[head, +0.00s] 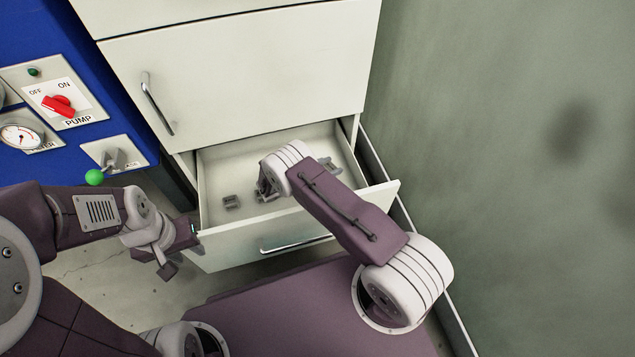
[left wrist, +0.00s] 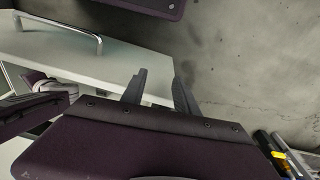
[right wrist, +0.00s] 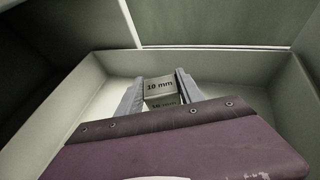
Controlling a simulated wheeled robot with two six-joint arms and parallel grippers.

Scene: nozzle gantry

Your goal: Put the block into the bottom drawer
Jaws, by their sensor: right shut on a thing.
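The bottom drawer (head: 215,215) is pulled open at the base of the white cabinet. My right gripper (right wrist: 160,90) is inside it, with its fingers shut on a grey block (right wrist: 160,88) marked "10 mm". The right wrist view shows the drawer walls (right wrist: 215,62) around the block; I cannot tell whether the block touches the floor. In the head view my right wrist hides most of the held block. A small grey piece (head: 231,201) shows on the drawer floor. My left gripper (left wrist: 160,90) is open and empty, outside the drawer near its left front corner.
A blue panel (head: 110,60) with a red pump switch (head: 60,105) and a green-tipped lever (head: 95,177) stands at the left. A grey-green wall (head: 510,150) bounds the right side.

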